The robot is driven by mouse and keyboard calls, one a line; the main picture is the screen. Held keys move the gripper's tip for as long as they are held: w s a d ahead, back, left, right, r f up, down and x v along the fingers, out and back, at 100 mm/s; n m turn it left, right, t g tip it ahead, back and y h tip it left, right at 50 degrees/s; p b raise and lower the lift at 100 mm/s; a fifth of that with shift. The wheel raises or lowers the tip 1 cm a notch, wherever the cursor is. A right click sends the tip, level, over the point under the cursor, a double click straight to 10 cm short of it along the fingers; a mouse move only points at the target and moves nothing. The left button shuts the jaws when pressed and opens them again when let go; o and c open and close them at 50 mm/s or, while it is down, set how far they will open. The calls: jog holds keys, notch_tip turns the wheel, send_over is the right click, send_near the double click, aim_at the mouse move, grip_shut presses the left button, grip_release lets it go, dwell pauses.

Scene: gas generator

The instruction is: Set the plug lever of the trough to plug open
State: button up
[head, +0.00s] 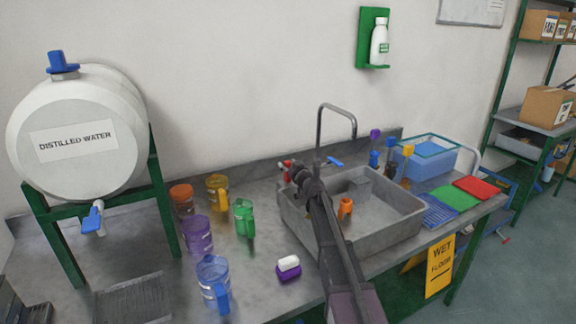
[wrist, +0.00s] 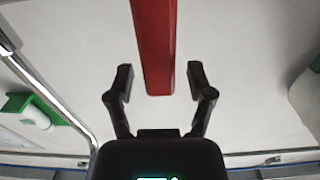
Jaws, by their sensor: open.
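The grey trough (head: 395,222) is set in the counter, with an orange piece (head: 345,207) standing inside it. A red lever-like bar (wrist: 153,45) runs down from the top of the wrist view. Its lower end lies between the two fingers of my gripper (wrist: 160,78), which is open, with a gap visible on both sides. In the head view my gripper (head: 298,172) is at the trough's back left corner, and a small red part (head: 287,164) shows just beyond it. My arm hides part of the trough. I cannot tell the lever's setting.
A curved metal tap (head: 338,106) rises behind the trough, with a blue handle (head: 335,162) beside it. Coloured jugs (head: 244,218) stand to the left. Bottles and a blue bin (head: 428,158) stand to the right. Bare counter lies in front of the jugs.

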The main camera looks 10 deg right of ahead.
jog(key=shift+w, duration=0.1)
grip_shut()
